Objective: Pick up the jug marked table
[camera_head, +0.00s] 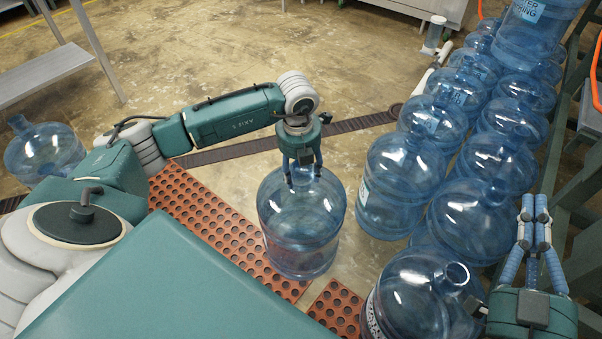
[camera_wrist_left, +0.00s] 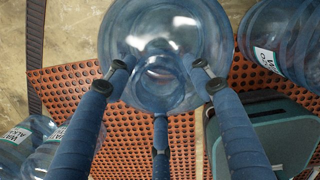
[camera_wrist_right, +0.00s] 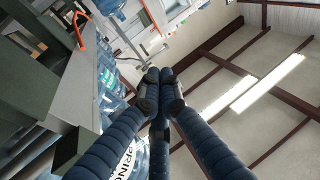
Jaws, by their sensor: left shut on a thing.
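A clear blue water jug (camera_head: 300,235) is upright below my left gripper (camera_head: 303,172), at the edge of the red mat. My left gripper is shut on the jug's neck. In the left wrist view the jug (camera_wrist_left: 165,45) shows below, with the fingers (camera_wrist_left: 160,85) around its neck. I cannot tell whether its base touches the floor. No label with the word table is readable on it. My right gripper (camera_head: 534,212) points up at the right edge, its fingers together and empty; they also meet in the right wrist view (camera_wrist_right: 160,88).
Several blue jugs (camera_head: 405,185) stand in rows to the right, some stacked, close to the held jug. Another jug (camera_head: 45,150) stands at far left. The perforated red mat (camera_head: 205,215) lies below. A grey bench (camera_head: 40,75) is at upper left.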

